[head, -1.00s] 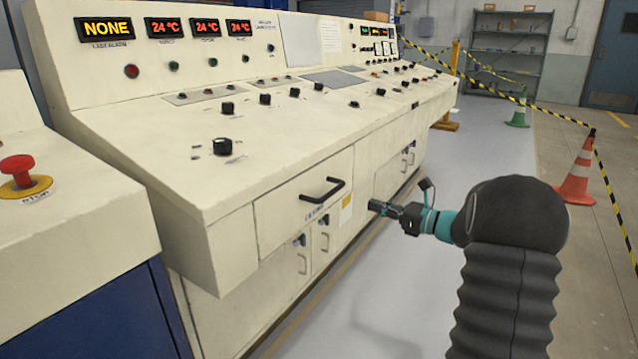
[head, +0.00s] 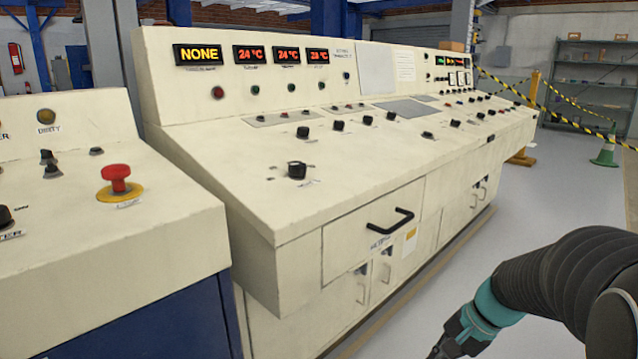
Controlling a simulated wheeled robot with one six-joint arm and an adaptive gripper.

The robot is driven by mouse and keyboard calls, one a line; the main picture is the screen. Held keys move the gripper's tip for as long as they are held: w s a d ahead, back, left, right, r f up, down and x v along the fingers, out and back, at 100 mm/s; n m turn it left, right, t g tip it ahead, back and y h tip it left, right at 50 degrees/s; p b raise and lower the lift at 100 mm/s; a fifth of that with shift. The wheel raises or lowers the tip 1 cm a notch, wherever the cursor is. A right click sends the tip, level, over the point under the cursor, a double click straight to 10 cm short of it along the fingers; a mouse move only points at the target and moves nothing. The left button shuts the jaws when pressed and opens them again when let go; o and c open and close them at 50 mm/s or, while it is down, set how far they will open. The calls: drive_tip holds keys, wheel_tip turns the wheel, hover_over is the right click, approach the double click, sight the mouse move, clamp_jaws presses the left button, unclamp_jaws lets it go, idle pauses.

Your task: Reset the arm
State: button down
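My arm reaches in from the right edge of the head view, with a dark ribbed sleeve and a teal band at the wrist. My gripper (head: 440,352) is at the bottom edge, pointing down and left. Its fingertips are cut off or too small to read, so I cannot tell whether it is open or shut. It is apart from the cream control console (head: 330,190), in front of and below the console's drawer with a black handle (head: 390,220). I see nothing held in it.
A second console with a red stop button (head: 117,184) stands at the left. Cabinet doors sit under the drawer. Grey floor (head: 545,200) is free at the right. Beyond it are a green cone (head: 606,150), yellow-black tape and a shelf (head: 590,85).

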drive_tip(key=s+a+r+n+t+h, duration=0.2)
drive_tip(key=s+a+r+n, duration=0.1)
drive_tip(key=s, duration=0.4)
drive_tip(key=s+a+r+n+t+h, duration=0.1)
drive_tip(key=s+a+r+n+h, duration=0.1)
drive_tip(key=s+r+n, duration=0.4)
drive_tip(key=shift+s+a+n+t+h, duration=0.3)
drive_tip(key=shift+s+a+t, duration=0.1)
drive_tip(key=shift+s+a, duration=0.45)
drive_tip(key=shift+s+r, duration=0.1)
